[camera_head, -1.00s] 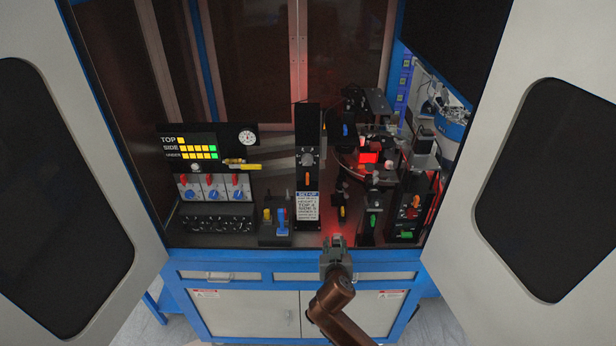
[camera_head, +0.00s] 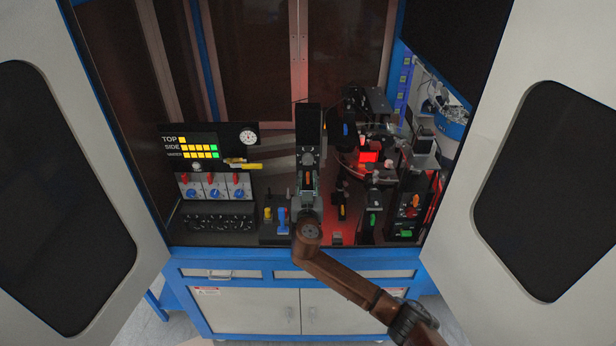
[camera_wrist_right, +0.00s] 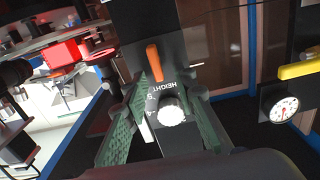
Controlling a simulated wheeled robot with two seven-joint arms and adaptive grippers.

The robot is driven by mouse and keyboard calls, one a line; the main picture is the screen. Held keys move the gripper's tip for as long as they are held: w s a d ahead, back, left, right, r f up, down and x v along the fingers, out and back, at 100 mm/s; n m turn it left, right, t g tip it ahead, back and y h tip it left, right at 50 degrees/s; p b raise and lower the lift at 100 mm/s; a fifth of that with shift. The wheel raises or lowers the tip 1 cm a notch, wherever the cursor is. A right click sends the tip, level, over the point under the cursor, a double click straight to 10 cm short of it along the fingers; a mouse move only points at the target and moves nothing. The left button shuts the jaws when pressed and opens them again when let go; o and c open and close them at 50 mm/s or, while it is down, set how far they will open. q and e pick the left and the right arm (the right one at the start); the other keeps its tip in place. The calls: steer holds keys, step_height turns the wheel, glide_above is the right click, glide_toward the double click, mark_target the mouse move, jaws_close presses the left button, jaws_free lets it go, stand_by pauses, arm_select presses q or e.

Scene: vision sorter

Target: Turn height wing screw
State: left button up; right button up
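The orange wing screw (camera_head: 307,176) sits on the front of the dark upright column (camera_head: 308,120). In the right wrist view the orange wing screw (camera_wrist_right: 154,62) stands beside the "HEIGHT" lettering, and a round white knob (camera_wrist_right: 172,110) is below it. My right gripper (camera_head: 307,184) is at the front of the column, just below the wing screw. In the right wrist view my right gripper (camera_wrist_right: 170,98) is open, its green-padded fingers on either side of the column. Contact with the screw cannot be told. My left gripper is not in view.
A control panel (camera_head: 210,188) and a dial gauge (camera_head: 248,137) stand left of the column. A blue-handled fixture (camera_head: 282,220) is close on the gripper's left. Coloured levers and a red-lit part (camera_head: 368,157) are on the right. Open cabinet doors flank the space.

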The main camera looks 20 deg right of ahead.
steer(key=shift+w+d, duration=0.15)
steer(key=shift+w, duration=0.2)
steer(key=shift+c, duration=0.2)
jaws_close()
